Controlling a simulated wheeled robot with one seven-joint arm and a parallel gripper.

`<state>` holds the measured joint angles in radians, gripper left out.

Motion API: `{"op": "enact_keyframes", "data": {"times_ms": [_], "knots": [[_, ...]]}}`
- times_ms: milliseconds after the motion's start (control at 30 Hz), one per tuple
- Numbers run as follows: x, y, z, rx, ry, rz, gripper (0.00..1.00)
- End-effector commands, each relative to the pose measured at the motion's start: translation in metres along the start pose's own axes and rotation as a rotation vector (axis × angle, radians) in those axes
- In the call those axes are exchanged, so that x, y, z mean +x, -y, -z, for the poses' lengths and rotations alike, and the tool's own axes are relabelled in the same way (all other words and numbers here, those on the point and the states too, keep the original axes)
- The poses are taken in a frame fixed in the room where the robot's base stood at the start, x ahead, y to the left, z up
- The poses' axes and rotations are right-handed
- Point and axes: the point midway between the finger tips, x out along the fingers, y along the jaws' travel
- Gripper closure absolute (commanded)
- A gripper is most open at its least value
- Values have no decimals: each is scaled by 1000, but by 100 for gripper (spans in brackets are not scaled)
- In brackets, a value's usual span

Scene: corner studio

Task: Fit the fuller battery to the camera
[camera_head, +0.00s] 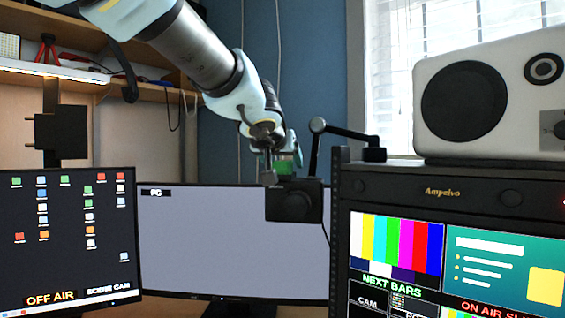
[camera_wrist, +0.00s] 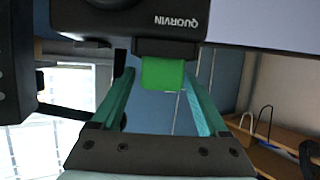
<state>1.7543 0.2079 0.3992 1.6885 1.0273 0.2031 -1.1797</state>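The black camera (camera_head: 293,201) hangs on an arm mount in front of the grey-screened monitor. In the wrist view the camera (camera_wrist: 115,21) shows at the top with upside-down "QUORVIN" lettering. A green block (camera_wrist: 162,74), seemingly a battery, sits against a dark part at the camera's edge. Whether it is fully seated, and its charge, I cannot tell. My gripper (camera_wrist: 160,78) has its teal fingers apart on either side of the green block, with narrow gaps seeming to show. In the head view my gripper (camera_head: 284,161) is just above the camera. No other battery is recognisable.
A rack with a colour-bar screen (camera_head: 396,245) stands close right, with a white speaker (camera_head: 490,95) on top. The grey-screened monitor (camera_head: 225,240) is behind the camera. The left monitor (camera_head: 65,235) reads "OFF AIR". The camera's mount arm (camera_head: 316,150) rises close right of my gripper.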

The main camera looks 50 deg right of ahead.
Motion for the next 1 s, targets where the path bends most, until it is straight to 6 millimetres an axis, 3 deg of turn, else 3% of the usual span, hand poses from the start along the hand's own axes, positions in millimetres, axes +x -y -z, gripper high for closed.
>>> {"op": "enact_keyframes", "data": {"times_ms": [367,800,1000], "knots": [[-10,-1,2,-2,-3,-3,23],[-96,0,0,-2,-2,-2,23],[-117,0,2,-1,-1,-1,23]]}}
